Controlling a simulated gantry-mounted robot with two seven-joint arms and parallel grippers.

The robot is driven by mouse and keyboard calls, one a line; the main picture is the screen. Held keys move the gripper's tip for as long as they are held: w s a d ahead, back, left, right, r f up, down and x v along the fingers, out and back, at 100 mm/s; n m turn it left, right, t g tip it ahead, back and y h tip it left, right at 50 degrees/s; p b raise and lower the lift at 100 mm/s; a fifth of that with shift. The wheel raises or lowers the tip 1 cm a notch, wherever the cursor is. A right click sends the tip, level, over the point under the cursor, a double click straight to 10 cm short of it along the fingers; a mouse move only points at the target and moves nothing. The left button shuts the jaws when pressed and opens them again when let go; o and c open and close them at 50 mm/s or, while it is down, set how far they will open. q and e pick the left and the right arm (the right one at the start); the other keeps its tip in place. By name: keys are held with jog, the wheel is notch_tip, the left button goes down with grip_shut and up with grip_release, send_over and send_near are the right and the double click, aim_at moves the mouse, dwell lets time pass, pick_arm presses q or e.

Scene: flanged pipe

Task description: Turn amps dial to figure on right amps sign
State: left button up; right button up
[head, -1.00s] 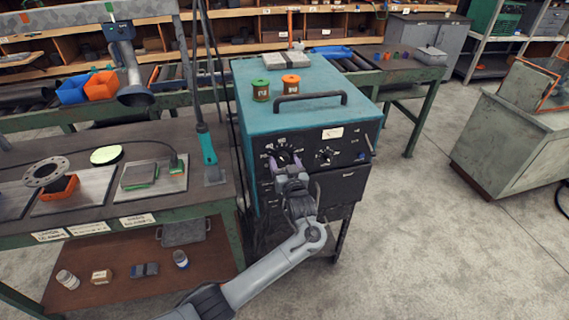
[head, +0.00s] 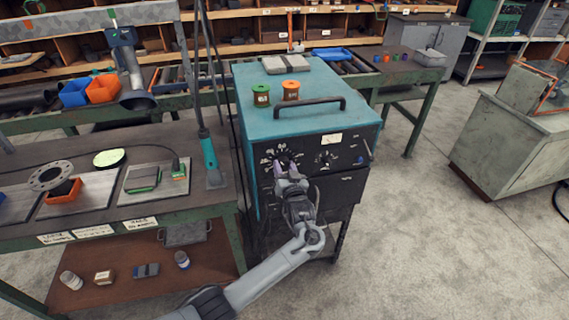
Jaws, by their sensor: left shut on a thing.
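The teal welding machine (head: 300,98) stands in the middle, its dark front panel facing me. The large amps dial, with white markings around it, is at the panel's upper left. My left gripper (head: 286,164) is shut on the dial's knob, and its fingers hide most of the knob and its pointer. The amps signs are white labels on the left bench's front edge: a left sign (head: 56,239), a middle one (head: 93,231) and the right amps sign (head: 138,224). Their figures are too small to read surely. My right gripper is not in view.
A smaller dial (head: 325,160) sits right of the large one. Green (head: 261,95) and orange (head: 290,91) spools and a handle (head: 310,104) are on top of the machine. A teal-handled tool (head: 209,155) is left of it.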

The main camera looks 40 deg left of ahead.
pick_arm(q)
jog(key=m+p, duration=0.1)
jog(key=p, duration=0.1)
jog(key=m+p, duration=0.1)
jog(key=m, duration=0.1)
jog(key=shift+r+m+p, duration=0.3)
jog(key=shift+p, duration=0.1)
jog(key=shift+f+m+p, duration=0.15)
jog(key=shift+m+p, duration=0.6)
jog(key=shift+m, duration=0.25)
jog(key=o, duration=1.1)
jog(key=shift+c, duration=0.2)
jog(key=shift+s+d, duration=0.1)
jog(key=p+v, duration=0.1)
jog(key=v, duration=0.9)
jog(key=shift+s+d, duration=0.2)
jog(key=shift+d, duration=0.05)
